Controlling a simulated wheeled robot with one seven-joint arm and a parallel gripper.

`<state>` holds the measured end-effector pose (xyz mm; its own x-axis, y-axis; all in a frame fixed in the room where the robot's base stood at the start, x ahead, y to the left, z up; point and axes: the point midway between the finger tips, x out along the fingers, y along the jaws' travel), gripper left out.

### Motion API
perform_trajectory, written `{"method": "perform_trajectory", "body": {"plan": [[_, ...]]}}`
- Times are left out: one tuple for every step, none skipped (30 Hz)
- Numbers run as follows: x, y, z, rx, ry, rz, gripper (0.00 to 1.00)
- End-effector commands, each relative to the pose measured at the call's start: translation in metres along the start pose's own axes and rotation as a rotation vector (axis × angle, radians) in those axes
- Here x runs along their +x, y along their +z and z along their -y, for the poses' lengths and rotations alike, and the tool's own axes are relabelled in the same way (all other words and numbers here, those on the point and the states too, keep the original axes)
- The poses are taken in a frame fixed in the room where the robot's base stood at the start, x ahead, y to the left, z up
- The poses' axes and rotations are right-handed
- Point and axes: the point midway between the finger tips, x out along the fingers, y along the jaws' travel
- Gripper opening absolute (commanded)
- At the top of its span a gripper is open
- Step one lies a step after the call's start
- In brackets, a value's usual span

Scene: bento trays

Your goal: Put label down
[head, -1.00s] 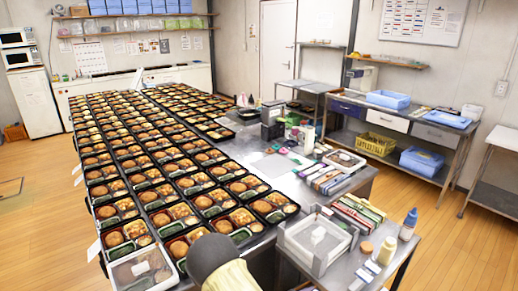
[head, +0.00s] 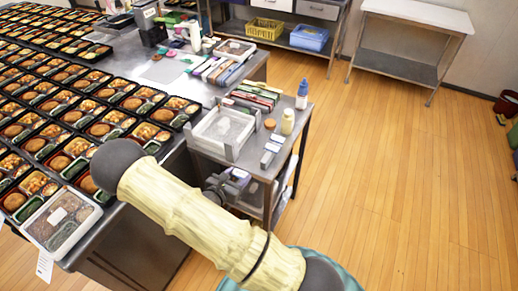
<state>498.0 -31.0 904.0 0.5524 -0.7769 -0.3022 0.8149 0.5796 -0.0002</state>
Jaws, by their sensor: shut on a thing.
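My arm crosses the lower middle of the head view in its cream sleeve, with a dark grey joint at each end. A small white label (head: 57,215) lies on the clear lid of a bento tray (head: 72,240) at the table's near left corner. A white paper tag (head: 45,266) hangs at the table edge below it. I cannot tell which label the task means.
Rows of filled bento trays cover the steel table at left. A small steel cart holds a white open tray (head: 197,140), a blue-capped bottle (head: 302,95) and a yellowish bottle (head: 287,122). Wooden floor (head: 400,180) is clear at right. A white-topped table (head: 415,13) stands behind.

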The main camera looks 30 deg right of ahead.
Motion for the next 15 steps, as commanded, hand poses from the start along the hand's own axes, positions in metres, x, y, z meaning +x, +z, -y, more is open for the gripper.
{"method": "perform_trajectory", "body": {"plan": [[0.011, 0.018, 0.002, 0.018, -0.024, -0.001, 0.27], [0.018, 0.028, 0.004, 0.023, -0.035, -0.001, 0.27], [0.026, 0.042, 0.007, 0.028, -0.051, -0.001, 0.27], [0.033, 0.053, 0.009, 0.032, -0.064, -0.001, 0.27], [0.039, 0.063, 0.013, 0.035, -0.076, 0.000, 0.27], [0.047, 0.076, 0.017, 0.040, -0.090, 0.001, 0.27], [0.052, 0.086, 0.020, 0.042, -0.099, 0.002, 0.27], [0.058, 0.094, 0.024, 0.043, -0.110, 0.003, 0.27], [0.063, 0.104, 0.029, 0.046, -0.121, 0.005, 0.27], [0.067, 0.110, 0.031, 0.046, -0.128, 0.005, 0.27], [0.070, 0.115, 0.034, 0.048, -0.133, 0.006, 0.27], [0.072, 0.120, 0.036, 0.047, -0.139, 0.006, 0.27], [0.074, 0.123, 0.038, 0.046, -0.141, 0.007, 0.27], [0.075, 0.126, 0.039, 0.046, -0.143, 0.007, 0.27], [0.076, 0.127, 0.040, 0.046, -0.145, 0.007, 0.27]]}}
